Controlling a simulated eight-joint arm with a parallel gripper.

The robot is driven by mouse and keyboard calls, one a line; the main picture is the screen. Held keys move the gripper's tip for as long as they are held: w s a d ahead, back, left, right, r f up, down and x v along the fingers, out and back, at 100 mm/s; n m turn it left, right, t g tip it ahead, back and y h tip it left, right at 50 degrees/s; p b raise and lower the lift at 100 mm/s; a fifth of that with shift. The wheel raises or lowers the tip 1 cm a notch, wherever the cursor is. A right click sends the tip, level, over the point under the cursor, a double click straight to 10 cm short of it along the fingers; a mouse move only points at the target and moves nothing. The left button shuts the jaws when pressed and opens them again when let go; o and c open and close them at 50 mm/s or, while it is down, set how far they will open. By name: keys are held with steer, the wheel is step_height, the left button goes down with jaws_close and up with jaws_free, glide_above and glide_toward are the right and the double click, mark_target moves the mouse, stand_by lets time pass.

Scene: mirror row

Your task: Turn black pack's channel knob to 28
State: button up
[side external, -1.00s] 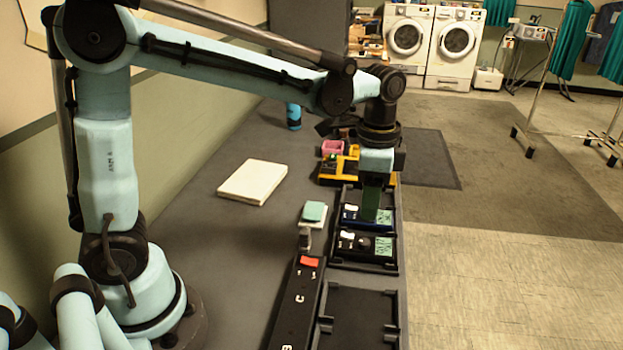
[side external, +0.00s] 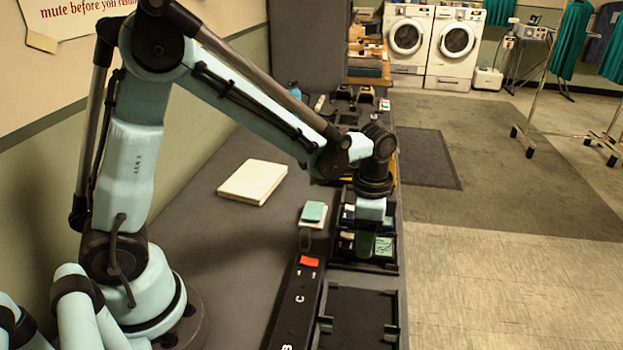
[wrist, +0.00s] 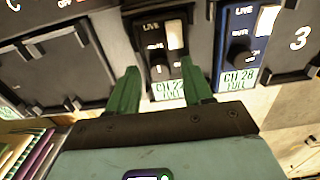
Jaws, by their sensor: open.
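The black pack (wrist: 158,38) lies in its tray, between and beyond my gripper's green fingers in the wrist view. It has a white switch (wrist: 175,34), a dark knob (wrist: 157,60) and a lit display (wrist: 169,91) that appears to read CH 27, FULL. In the side view the black pack (side external: 347,245) is partly hidden behind my gripper (side external: 366,242). My gripper (wrist: 160,88) is open and empty, pointing down over the pack. Whether a fingertip touches the knob cannot be told.
A blue pack (wrist: 226,30) with display (wrist: 240,79) reading CH 28 sits beside the black one. An empty tray bay (side external: 357,318) is nearer the side camera. A black strip (side external: 296,308) with letters, a teal block (side external: 313,211) and a white book (side external: 253,181) are around.

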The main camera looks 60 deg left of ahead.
jaws_close()
steer(key=shift+m, duration=1.9)
steer(key=m, duration=0.3)
steer(key=shift+m, duration=0.3)
steer(key=m, duration=0.6)
steer(key=shift+m, duration=0.3)
